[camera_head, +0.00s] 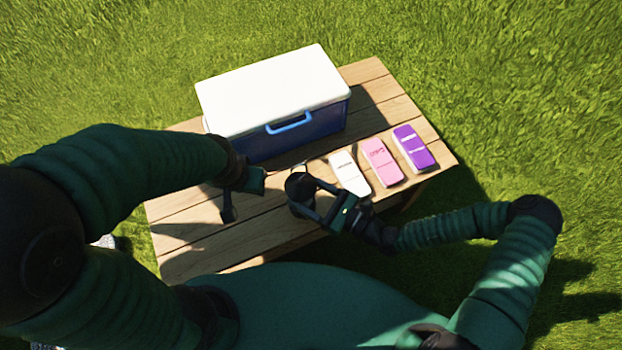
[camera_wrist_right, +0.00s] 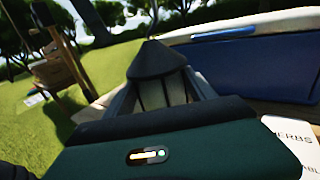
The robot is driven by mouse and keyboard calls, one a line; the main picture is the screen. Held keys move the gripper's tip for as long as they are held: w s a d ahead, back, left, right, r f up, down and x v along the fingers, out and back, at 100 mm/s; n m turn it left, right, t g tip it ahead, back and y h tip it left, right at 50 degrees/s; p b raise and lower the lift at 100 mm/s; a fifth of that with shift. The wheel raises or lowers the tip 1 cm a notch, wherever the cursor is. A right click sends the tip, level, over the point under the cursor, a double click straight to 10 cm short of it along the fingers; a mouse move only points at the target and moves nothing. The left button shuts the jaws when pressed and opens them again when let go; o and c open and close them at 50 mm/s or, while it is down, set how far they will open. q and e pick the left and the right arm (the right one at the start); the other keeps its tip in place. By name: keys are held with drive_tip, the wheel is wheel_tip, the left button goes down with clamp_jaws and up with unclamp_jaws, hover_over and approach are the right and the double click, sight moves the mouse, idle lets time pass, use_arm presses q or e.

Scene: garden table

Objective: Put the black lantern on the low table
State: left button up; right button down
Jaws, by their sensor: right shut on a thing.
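The black lantern (camera_head: 299,184) is in the jaws of my right gripper (camera_head: 313,200), over the front part of the low wooden table (camera_head: 205,232). In the right wrist view the lantern (camera_wrist_right: 158,62) shows its dark cone top, wire loop and pale panes between the fingers. It looks roughly upright there. Its base is hidden, so I cannot tell whether it touches the table. My left gripper (camera_head: 240,195) hangs over the table's left part, apart from the lantern. Its jaw opening is unclear.
A blue cooler with a white lid (camera_head: 275,90) fills the table's back left. White (camera_head: 349,174), pink (camera_head: 382,162) and purple (camera_head: 414,148) packets lie to the lantern's right. The table's front left is bare. A wooden object (camera_wrist_right: 60,72) stands on grass beyond.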

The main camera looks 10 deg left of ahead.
drive_tip(key=w+f+b, duration=0.3)
drive_tip(key=w+f, duration=0.1)
drive_tip(key=w, duration=0.4)
drive_tip(key=shift+d+f+b, duration=0.15)
drive_tip(key=shift+b, duration=0.25)
drive_tip(key=shift+c, duration=1.5)
unclamp_jaws()
